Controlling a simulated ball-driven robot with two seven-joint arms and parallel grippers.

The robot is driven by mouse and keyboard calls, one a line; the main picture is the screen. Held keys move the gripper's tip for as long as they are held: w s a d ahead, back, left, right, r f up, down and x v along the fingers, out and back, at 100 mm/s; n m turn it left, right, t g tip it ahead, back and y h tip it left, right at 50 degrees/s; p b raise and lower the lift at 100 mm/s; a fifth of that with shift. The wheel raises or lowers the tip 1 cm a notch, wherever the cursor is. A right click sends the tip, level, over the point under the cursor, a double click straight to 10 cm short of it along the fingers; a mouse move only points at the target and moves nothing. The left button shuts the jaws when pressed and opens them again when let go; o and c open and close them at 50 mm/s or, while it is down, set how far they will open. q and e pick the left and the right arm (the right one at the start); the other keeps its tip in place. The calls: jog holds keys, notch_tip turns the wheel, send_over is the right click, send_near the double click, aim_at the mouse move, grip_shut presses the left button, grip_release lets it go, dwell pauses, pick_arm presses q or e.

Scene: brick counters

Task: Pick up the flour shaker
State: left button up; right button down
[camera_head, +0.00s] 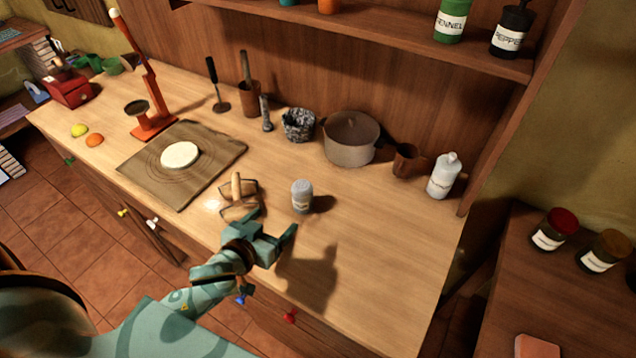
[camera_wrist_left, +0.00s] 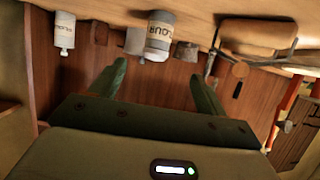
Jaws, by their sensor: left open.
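The flour shaker (camera_head: 302,197) is a small grey-topped cylinder with a pale label, upright on the wooden counter. In the left wrist view, which shows the scene upside down, the shaker (camera_wrist_left: 160,33) carries the word FLOUR. My left gripper (camera_head: 269,225) is open and empty, a little in front of the shaker and to its left, over the counter's front part. In the wrist view its two green fingers (camera_wrist_left: 157,78) stand apart, with the shaker beyond their tips, roughly between them. My right gripper is not in view.
Behind stand a pot (camera_head: 350,142), a speckled container (camera_head: 298,125), a brown cup (camera_head: 406,160) and a white bottle (camera_head: 444,176). A board (camera_head: 212,146) holds dough. The counter right of the shaker is clear.

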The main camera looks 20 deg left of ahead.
aim_at(298, 200)
pick_arm(q)
jog(key=b+x, duration=0.1)
jog(key=x, duration=0.9)
jog(key=shift+w+b, duration=0.1)
jog(key=shift+b, duration=0.25)
jog(key=x, duration=0.2)
jog(key=b+x, duration=0.1)
jog(key=x, duration=0.2)
jog(key=shift+w+d+f, duration=0.2)
jog(key=shift+w+d, duration=0.05)
jog(key=shift+s+r, duration=0.1)
jog(key=shift+c, duration=1.2)
jog(key=c, duration=0.9)
